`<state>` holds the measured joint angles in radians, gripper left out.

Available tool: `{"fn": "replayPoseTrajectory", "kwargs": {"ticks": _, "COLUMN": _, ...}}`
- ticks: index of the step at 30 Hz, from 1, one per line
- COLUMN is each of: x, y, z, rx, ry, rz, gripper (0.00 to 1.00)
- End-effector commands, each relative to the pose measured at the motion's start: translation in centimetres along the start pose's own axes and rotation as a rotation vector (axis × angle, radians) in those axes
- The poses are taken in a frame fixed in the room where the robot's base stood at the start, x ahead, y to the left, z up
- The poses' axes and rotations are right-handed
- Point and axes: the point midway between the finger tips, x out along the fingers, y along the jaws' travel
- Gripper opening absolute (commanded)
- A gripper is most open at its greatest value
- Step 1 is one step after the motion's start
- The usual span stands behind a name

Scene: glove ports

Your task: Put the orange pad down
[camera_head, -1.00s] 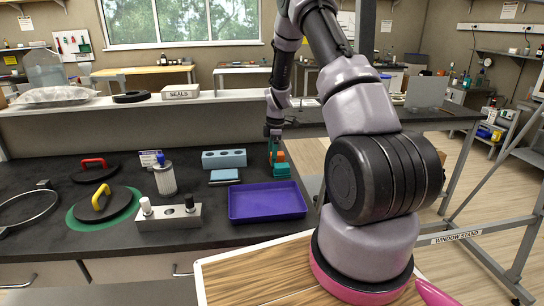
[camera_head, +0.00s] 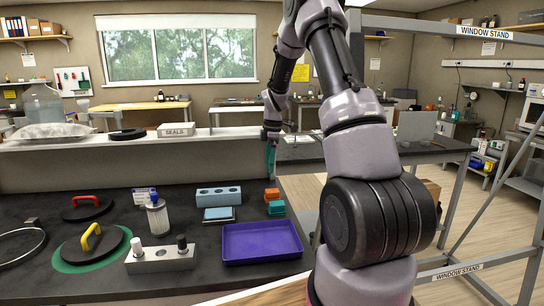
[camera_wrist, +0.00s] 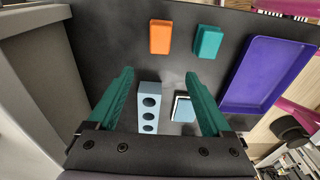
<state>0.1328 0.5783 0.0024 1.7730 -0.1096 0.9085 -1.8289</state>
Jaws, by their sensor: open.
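The orange pad (camera_head: 272,194) lies on the dark bench, just behind a teal pad (camera_head: 276,208) and right of a light-blue block with holes (camera_head: 219,196). My gripper (camera_head: 271,165) is above the bench behind the orange pad, apart from it. In the wrist view my gripper (camera_wrist: 158,75) has its two teal fingers spread wide with nothing between them. That view shows the orange pad (camera_wrist: 160,37) lying flat beyond the fingertips, with the teal pad (camera_wrist: 209,42) to its right and a clear gap between the two.
A purple tray (camera_head: 262,242) is empty in front of the pads. A small blue-topped pad (camera_head: 219,214), a clear canister (camera_head: 158,217), a metal block with bottles (camera_head: 162,259) and lids with red (camera_head: 87,199) and yellow (camera_head: 91,237) handles stand left. A window stand frame (camera_head: 452,272) is at right.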

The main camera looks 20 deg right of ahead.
Motion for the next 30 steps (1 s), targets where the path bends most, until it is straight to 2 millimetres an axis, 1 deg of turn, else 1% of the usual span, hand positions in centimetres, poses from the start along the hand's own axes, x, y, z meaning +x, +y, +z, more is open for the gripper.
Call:
{"fn": "replayPoseTrajectory", "kwargs": {"ticks": 2, "x": -2.4, "y": -0.7, "z": -0.6, "rx": 0.056, "ry": 0.006, "rz": 0.027, "gripper": 0.84}}
{"fn": "replayPoseTrajectory", "kwargs": {"ticks": 5, "x": -6.7, "y": -2.6, "z": -1.6, "rx": 0.192, "ry": 0.023, "rz": 0.075, "gripper": 0.84}}
{"fn": "replayPoseTrajectory", "kwargs": {"ticks": 6, "x": -8.7, "y": -3.7, "z": -2.0, "rx": 0.261, "ry": 0.035, "rz": 0.099, "gripper": 0.84}}
{"fn": "replayPoseTrajectory", "kwargs": {"ticks": 8, "x": -11.6, "y": -5.5, "z": -2.7, "rx": 0.372, "ry": 0.058, "rz": 0.132, "gripper": 0.84}}
{"fn": "replayPoseTrajectory", "kwargs": {"ticks": 9, "x": -13.3, "y": -6.9, "z": -3.1, "rx": 0.446, "ry": 0.076, "rz": 0.151, "gripper": 0.84}}
{"fn": "replayPoseTrajectory", "kwargs": {"ticks": 11, "x": -15.8, "y": -9.0, "z": -3.6, "rx": 0.555, "ry": 0.105, "rz": 0.179, "gripper": 0.84}}
{"fn": "replayPoseTrajectory", "kwargs": {"ticks": 12, "x": -17.2, "y": -10.5, "z": -3.9, "rx": 0.627, "ry": 0.128, "rz": 0.197, "gripper": 0.84}}
{"fn": "replayPoseTrajectory", "kwargs": {"ticks": 14, "x": -19.3, "y": -12.8, "z": -4.3, "rx": 0.735, "ry": 0.165, "rz": 0.220, "gripper": 0.84}}
{"fn": "replayPoseTrajectory", "kwargs": {"ticks": 15, "x": -20.5, "y": -14.4, "z": -4.5, "rx": 0.807, "ry": 0.191, "rz": 0.234, "gripper": 0.84}}
{"fn": "replayPoseTrajectory", "kwargs": {"ticks": 17, "x": -22.1, "y": -16.9, "z": -4.8, "rx": 0.915, "ry": 0.235, "rz": 0.250, "gripper": 0.84}}
{"fn": "replayPoseTrajectory", "kwargs": {"ticks": 18, "x": -23.0, "y": -18.6, "z": -4.9, "rx": 0.985, "ry": 0.267, "rz": 0.259, "gripper": 0.84}}
{"fn": "replayPoseTrajectory", "kwargs": {"ticks": 20, "x": -24.2, "y": -21.0, "z": -5.1, "rx": 1.089, "ry": 0.317, "rz": 0.270, "gripper": 0.84}}
{"fn": "replayPoseTrajectory", "kwargs": {"ticks": 21, "x": -24.8, "y": -22.7, "z": -5.1, "rx": 1.159, "ry": 0.351, "rz": 0.274, "gripper": 0.84}}
{"fn": "replayPoseTrajectory", "kwargs": {"ticks": 24, "x": -25.9, "y": -26.6, "z": -5.1, "rx": 1.323, "ry": 0.440, "rz": 0.274, "gripper": 0.84}}
{"fn": "replayPoseTrajectory", "kwargs": {"ticks": 27, "x": -26.2, "y": -29.8, "z": -5.1, "rx": 1.460, "ry": 0.520, "rz": 0.262, "gripper": 0.84}}
{"fn": "replayPoseTrajectory", "kwargs": {"ticks": 30, "x": -26.3, "y": -32.0, "z": -5.0, "rx": 1.560, "ry": 0.580, "rz": 0.246, "gripper": 0.84}}
